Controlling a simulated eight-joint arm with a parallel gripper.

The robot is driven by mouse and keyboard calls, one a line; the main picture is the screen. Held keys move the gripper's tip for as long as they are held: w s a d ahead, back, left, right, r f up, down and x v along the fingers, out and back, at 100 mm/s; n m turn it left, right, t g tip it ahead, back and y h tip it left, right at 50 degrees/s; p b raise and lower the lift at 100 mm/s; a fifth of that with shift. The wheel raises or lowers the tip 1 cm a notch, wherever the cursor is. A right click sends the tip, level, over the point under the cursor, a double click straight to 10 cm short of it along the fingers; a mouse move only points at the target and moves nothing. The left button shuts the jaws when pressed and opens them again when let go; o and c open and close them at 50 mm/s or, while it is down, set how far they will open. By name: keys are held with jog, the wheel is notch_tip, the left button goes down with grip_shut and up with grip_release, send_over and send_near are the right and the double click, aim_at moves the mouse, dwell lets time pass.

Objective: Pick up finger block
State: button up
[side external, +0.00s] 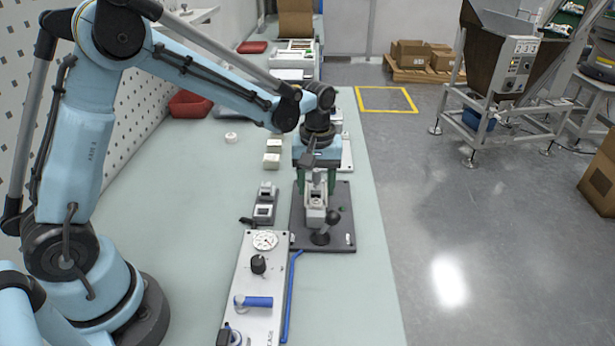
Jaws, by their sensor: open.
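My gripper (316,184) has two green fingers and hangs over a dark base plate (337,242) on the bench. The fingers are apart, on either side of a small pale block (316,199) on a light grey fixture (315,218). This may be the finger block, but I cannot tell for certain. Whether the fingers touch it is too small to tell. Two more small pale blocks, one nearer (271,160) and one farther (274,146), lie to the left of my gripper. The gripper partly hides the fixture's far side.
A black-knobbed lever (330,222) stands on the dark plate. A grey device (265,206) sits left of it. A light panel (256,290) with a dial and blue handle is nearer. A white ring (231,137) and a red bin (190,104) lie farther left.

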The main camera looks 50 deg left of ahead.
grip_shut()
dwell(0.3)
jog(key=shift+r, duration=0.1)
